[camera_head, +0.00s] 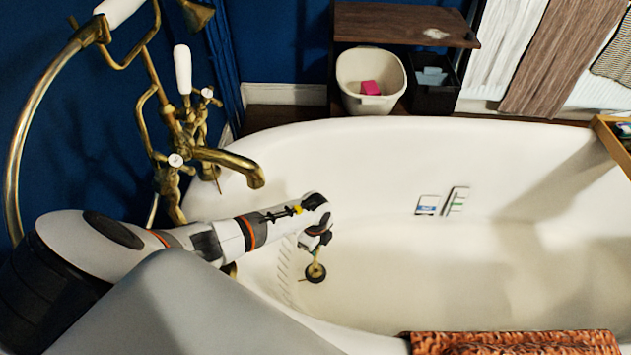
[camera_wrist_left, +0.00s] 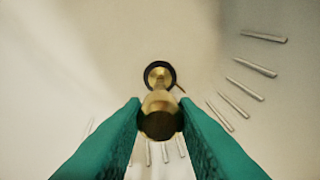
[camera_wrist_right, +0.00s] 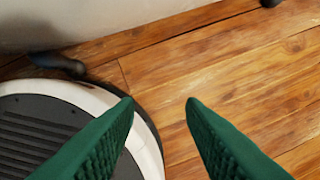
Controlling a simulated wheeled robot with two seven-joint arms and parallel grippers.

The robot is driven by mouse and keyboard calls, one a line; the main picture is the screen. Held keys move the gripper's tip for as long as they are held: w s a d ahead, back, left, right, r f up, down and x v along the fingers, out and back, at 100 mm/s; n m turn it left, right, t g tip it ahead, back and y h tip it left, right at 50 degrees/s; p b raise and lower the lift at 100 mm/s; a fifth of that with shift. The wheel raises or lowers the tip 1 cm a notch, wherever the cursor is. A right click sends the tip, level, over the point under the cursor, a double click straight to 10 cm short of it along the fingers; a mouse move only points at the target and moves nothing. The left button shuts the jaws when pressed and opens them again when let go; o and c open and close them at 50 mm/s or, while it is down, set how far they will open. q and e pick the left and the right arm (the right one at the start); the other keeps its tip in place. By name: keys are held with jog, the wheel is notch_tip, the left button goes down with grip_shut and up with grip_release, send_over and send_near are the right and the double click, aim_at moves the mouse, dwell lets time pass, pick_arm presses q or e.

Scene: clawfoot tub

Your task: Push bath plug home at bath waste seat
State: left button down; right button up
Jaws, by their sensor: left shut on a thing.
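The bath plug (camera_wrist_left: 160,122), brass with a rounded knob, is between my left gripper's fingertips (camera_wrist_left: 160,113). In the head view my left gripper (camera_head: 315,241) points down inside the tub, and a brass stem (camera_head: 316,258) shows below it. A dark round piece with a brass centre (camera_head: 316,272) lies at the stem's lower end; in the left wrist view it is a black ring (camera_wrist_left: 160,76) just beyond the plug. I cannot tell whether this ring is the waste seat or part of the plug, nor how deep the plug sits. My right gripper (camera_wrist_right: 160,102) is open and empty over the floor.
The white tub (camera_head: 420,265) surrounds my left gripper. Raised ribs (camera_wrist_left: 242,88) mark its floor beside the plug. A brass tap (camera_head: 235,167) overhangs the tub's left end. An orange-brown mat (camera_head: 515,343) lies over the near rim. The tub's right side is clear.

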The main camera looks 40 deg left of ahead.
pick_arm(q)
jog(key=shift+f, duration=0.1)
pick_arm(e)
jog(key=shift+w+r, duration=0.1)
jog(key=shift+r, duration=0.1)
pick_arm(q)
jog(key=shift+f, duration=0.1)
pick_arm(e)
jog(key=shift+w+r, duration=0.1)
jog(key=shift+r, duration=0.15)
jog(key=shift+r, duration=0.15)
pick_arm(q)
jog(key=c, duration=1.1)
grip_release()
jog(key=shift+f, duration=0.1)
jog(key=shift+o, duration=0.2)
pick_arm(e)
jog(key=shift+d, duration=0.15)
